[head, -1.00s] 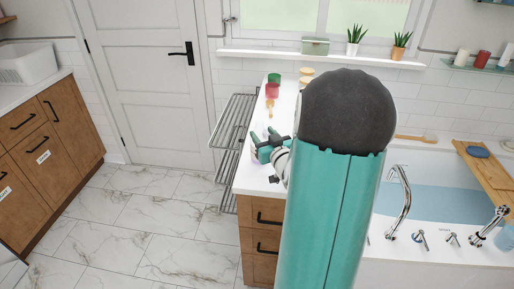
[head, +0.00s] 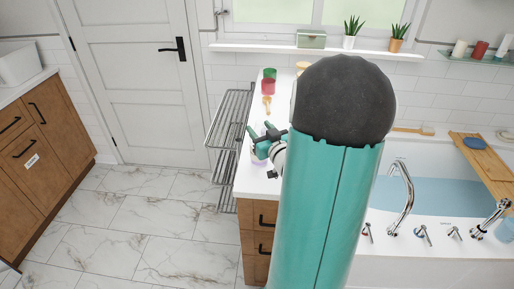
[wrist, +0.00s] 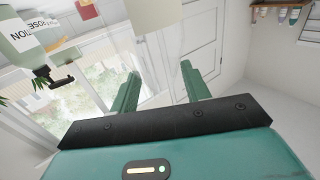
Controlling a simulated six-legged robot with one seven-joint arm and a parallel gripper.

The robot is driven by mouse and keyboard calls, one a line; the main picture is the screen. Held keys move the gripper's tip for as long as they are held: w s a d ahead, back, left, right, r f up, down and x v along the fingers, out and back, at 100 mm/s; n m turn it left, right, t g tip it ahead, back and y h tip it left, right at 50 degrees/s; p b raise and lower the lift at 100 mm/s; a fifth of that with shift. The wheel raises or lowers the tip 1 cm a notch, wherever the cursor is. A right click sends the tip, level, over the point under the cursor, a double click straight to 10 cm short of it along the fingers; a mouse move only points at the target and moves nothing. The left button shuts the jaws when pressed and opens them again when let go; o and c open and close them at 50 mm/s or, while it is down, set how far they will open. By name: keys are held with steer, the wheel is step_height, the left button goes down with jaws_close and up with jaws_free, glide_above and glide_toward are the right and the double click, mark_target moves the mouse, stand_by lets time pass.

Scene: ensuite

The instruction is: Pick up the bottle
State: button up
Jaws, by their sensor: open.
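A pale bottle with a printed label and a dark pump (wrist: 28,38) shows at the upper left of the wrist view, cut by the frame edge and apart from the fingers. My gripper (wrist: 157,82) is open, with nothing between its two green fingers. In the head view my gripper (head: 265,143) is over the near part of the white counter, left of my arm. The bottle cannot be made out clearly there. My arm hides much of the counter.
A bathtub (head: 437,195) lies right. The marble floor (head: 130,225) at left is clear.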

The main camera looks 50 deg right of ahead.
steer(key=shift+w+d+f, duration=0.2)
steer(key=shift+w+f, duration=0.05)
steer(key=shift+w, duration=0.45)
steer(key=shift+s+r, duration=0.2)
steer(key=shift+s, duration=0.25)
steer(key=shift+w+f, duration=0.15)
steer(key=shift+w, duration=0.1)
steer(key=shift+c, duration=1.4)
steer(key=shift+s+a, duration=0.1)
steer(key=shift+s, duration=0.15)
steer(key=c, duration=0.7)
steer(key=shift+w, duration=0.15)
jaws_close()
steer(key=shift+r, duration=0.2)
